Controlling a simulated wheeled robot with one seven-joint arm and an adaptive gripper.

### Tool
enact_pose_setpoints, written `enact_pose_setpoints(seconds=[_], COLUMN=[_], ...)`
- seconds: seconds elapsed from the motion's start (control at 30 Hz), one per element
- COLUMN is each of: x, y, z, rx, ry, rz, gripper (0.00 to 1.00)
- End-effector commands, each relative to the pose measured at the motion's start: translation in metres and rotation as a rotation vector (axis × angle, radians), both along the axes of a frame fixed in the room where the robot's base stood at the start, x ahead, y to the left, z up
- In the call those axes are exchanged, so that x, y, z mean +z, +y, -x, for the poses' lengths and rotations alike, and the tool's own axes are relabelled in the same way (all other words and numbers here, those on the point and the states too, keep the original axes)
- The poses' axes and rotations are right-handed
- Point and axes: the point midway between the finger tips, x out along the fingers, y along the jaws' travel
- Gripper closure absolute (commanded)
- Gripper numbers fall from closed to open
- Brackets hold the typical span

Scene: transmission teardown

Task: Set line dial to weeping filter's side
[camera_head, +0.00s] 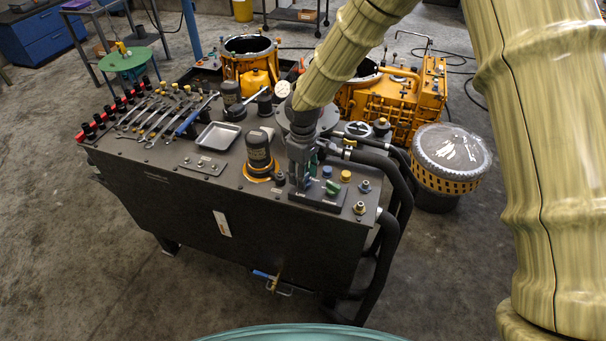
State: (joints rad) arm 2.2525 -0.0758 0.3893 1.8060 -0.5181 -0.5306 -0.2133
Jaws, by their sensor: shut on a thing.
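A black cylindrical filter (258,152) stands on the dark bench, with an amber ring of fluid around its base. A second black filter (232,98) stands farther back, with no such ring visible. My gripper (301,182) points down over the small control plate (325,199) at the bench's front right. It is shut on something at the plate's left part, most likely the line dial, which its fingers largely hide. I cannot tell which way the dial points. A green knob (333,188) stands just right of the fingers.
Blue and yellow caps (345,176) and brass fittings (360,208) sit close to my gripper. Thick black hoses (385,170) run down the right side. A metal tray (219,136) and several wrenches (160,115) lie left. Orange housings (395,100) stand behind.

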Motion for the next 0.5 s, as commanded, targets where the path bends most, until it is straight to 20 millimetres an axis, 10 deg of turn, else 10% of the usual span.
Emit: enact_pose_setpoints(seconds=[0.5], x=[0.0005], y=[-0.0012], z=[-0.0021], rx=[-0.395], ry=[-0.002], rz=[0.0], gripper=[0.83])
